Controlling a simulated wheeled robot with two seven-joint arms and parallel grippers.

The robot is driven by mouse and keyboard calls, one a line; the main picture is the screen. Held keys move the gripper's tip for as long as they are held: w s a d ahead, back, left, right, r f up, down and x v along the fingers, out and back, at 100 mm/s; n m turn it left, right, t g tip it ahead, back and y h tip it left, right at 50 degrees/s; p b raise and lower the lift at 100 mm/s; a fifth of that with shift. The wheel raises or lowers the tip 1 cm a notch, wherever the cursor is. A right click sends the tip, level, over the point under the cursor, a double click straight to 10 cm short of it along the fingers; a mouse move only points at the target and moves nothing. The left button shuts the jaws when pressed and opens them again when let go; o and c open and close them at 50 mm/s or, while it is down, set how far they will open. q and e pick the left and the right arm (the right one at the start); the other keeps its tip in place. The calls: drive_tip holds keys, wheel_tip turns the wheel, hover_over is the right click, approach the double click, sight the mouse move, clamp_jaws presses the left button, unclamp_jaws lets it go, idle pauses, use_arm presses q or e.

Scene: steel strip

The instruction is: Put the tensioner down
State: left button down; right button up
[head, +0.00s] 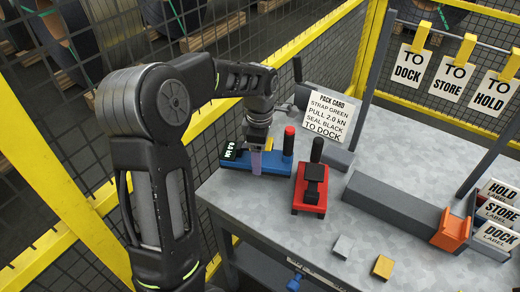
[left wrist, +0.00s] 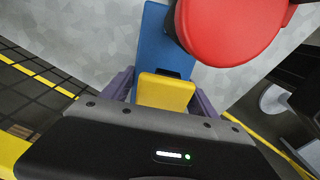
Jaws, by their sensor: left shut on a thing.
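The tensioner (head: 270,164) is a blue tool with a small dark readout at its left end, a yellow block and a black lever with a red knob (head: 289,132). It is at the table's left end; I cannot tell whether it touches the top. My left gripper (head: 256,163) comes down from above, its purple fingers around the tool's middle. In the left wrist view the fingers (left wrist: 161,95) are shut on either side of the yellow block (left wrist: 165,92), with the blue body (left wrist: 153,45) beyond and the red knob (left wrist: 230,25) close to the camera. My right gripper is out of view.
A red tool (head: 310,190) with a black handle stands just right of the tensioner. A pack card (head: 329,114) stands behind. A grey bar (head: 395,208) with an orange end lies right. Grey (head: 343,246) and yellow (head: 382,267) blocks lie near the front edge.

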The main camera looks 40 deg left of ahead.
use_arm(q)
drive_tip(key=shift+w+f, duration=0.1)
drive_tip(key=shift+f, duration=0.85)
drive_tip(key=shift+f, duration=0.15)
drive_tip(key=shift+c, duration=1.1)
unclamp_jaws()
wheel_tip(320, 180, up, 12)
drive_tip(key=shift+r+b, duration=0.15)
drive_tip(key=shift+b, duration=0.25)
